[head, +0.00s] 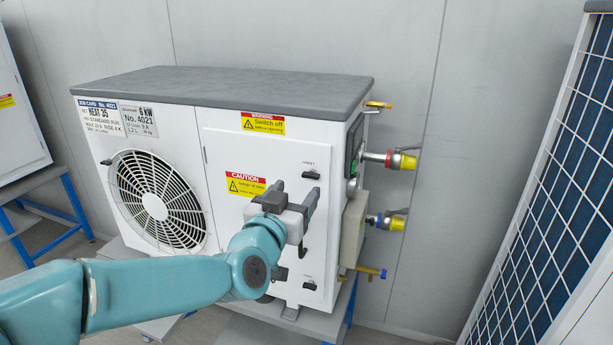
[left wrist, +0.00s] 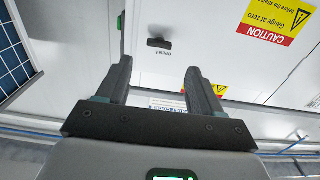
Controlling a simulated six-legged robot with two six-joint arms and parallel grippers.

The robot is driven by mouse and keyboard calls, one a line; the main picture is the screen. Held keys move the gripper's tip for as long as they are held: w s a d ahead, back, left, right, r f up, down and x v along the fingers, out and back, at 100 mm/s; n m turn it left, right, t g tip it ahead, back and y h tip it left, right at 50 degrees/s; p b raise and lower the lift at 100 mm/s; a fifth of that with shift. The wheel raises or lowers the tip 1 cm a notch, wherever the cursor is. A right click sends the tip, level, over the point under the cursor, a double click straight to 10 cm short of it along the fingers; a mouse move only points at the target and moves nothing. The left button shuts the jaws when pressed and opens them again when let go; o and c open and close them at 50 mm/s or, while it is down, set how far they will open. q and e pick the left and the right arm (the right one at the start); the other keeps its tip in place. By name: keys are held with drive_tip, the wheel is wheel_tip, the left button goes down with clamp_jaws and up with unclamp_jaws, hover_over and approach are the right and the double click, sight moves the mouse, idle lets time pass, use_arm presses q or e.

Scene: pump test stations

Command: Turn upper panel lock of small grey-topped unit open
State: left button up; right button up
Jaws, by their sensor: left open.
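The small grey-topped unit (head: 290,90) is a white cabinet with a fan grille on its front. Its upper panel lock (head: 311,175) is a small black handle near the panel's right edge, lying roughly level. In the left wrist view the black lock (left wrist: 158,43) lies crosswise beside a small "OPEN" label. My left gripper (head: 294,196) is in front of the panel, just below the upper lock in the head view. In the left wrist view its jaws (left wrist: 157,70) are open and empty, with the lock beyond and between the fingertips, apparently apart from them. My right gripper is out of view.
A lower black lock (head: 309,285) sits near the panel's bottom. Valves with yellow caps (head: 407,162) and a grey box (head: 353,230) project from the unit's right side. A blue-gridded panel (head: 545,190) stands at right. Another unit on a blue-legged stand (head: 45,205) is at left.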

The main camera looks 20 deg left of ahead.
sight(309, 176)
use_arm(q)
drive_tip(key=w, duration=0.5)
drive_tip(key=shift+w+d+f+p, duration=0.15)
drive_tip(key=shift+w+f+p, duration=0.05)
drive_tip(key=shift+w+p, duration=0.2)
drive_tip(key=shift+w+r, duration=0.15)
drive_tip(key=shift+w, duration=0.4)
drive_tip(key=shift+s, duration=0.15)
drive_tip(key=c, duration=1.1)
